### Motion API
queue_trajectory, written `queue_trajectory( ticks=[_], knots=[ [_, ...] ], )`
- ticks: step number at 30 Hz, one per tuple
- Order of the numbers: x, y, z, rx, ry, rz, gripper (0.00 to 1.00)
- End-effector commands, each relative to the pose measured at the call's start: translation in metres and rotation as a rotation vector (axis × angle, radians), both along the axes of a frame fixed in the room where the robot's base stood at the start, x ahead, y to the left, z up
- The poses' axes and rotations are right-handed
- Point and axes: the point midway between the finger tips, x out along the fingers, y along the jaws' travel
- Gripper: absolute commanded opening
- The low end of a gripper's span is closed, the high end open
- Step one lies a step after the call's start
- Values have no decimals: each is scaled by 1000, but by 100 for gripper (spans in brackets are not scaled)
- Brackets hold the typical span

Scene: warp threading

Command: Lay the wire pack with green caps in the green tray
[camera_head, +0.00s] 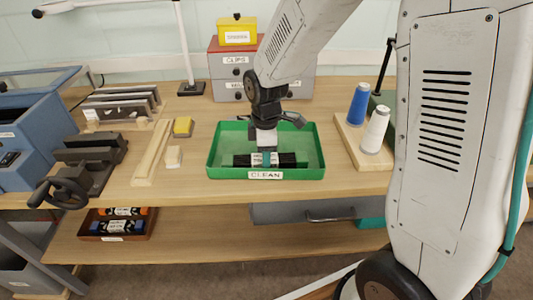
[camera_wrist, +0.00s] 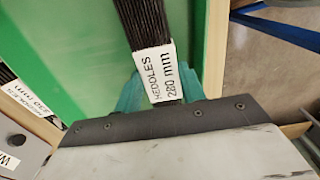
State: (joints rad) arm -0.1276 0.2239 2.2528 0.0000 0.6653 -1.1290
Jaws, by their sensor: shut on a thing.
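The green tray (camera_head: 315,150), with a CLEAN label on its front, sits on the bench in the middle of the head view. It fills much of the left of the wrist view (camera_wrist: 75,70). My gripper (camera_head: 266,158) points down inside the tray's outline. Its teal fingertips are shut on a dark wire pack (camera_head: 287,160). In the wrist view the pack (camera_wrist: 147,22) has a white band reading HEDDLES 280 mm between the fingertips. The pack lies crosswise, low, near the tray's front wall. I cannot tell whether it touches the tray floor. Its cap colour is not clear.
Blue and white thread cones (camera_head: 376,130) stand on a wooden board to the right. A wooden strip (camera_head: 152,152) and yellow block (camera_head: 182,127) lie left. A dark vise (camera_head: 85,165) is farther left. A lower-shelf tray (camera_head: 117,224) holds packs with orange and blue caps.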

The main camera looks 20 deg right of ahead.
Motion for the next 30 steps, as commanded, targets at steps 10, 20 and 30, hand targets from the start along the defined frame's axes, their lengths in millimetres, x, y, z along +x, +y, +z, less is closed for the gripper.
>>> queue_trajectory(
  ticks=[10,20,30],
  knots=[
    [0,0,-3,0,0,0,61],
    [1,0,16,1,-4,0,61],
    [1,0,88,0,-5,0,61]
  ],
)
